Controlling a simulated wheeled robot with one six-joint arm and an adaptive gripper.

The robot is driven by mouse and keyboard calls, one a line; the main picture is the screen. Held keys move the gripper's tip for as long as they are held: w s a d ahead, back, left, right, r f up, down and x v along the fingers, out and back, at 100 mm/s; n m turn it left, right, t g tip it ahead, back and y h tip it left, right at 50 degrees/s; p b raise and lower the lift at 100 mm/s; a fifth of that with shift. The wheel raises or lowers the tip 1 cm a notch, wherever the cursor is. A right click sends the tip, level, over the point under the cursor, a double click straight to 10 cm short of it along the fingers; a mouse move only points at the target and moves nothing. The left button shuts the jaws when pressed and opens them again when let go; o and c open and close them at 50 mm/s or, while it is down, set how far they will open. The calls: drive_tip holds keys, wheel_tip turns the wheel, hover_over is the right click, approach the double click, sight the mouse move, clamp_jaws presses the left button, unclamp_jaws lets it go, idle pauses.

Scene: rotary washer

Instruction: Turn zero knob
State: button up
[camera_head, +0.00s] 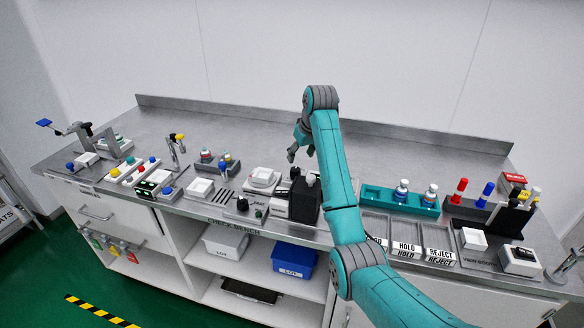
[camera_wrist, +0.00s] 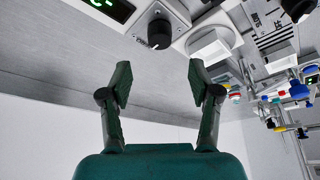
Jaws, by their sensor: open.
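A round black knob (camera_wrist: 159,33) with a light mark on its face sits on a pale panel in the wrist view. Small lettering beside it is too blurred to read for certain. A dark display with green digits (camera_wrist: 115,8) is next to it, cut by the frame edge. My gripper (camera_wrist: 159,78) is open and empty, its two green fingers apart. In the picture the knob lies beyond the fingertips, between their lines, and is not touched. In the head view my gripper (camera_head: 301,152) hangs above the bench, behind the dark instrument; the knob cannot be made out there.
A dark upright instrument (camera_head: 304,200) and a white round-topped device (camera_head: 262,179) stand close under my arm. A teal rack with bottles (camera_head: 380,199) and labelled trays (camera_head: 405,248) lie to the right. Button boxes (camera_head: 140,172) crowd the left. The rear bench surface (camera_head: 230,127) is clear.

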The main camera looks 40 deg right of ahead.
sight(296, 170)
drive_tip(key=x, duration=0.8)
drive_tip(key=shift+w+f, duration=0.15)
drive_tip(key=shift+f, duration=0.2)
drive_tip(key=c, duration=1.1)
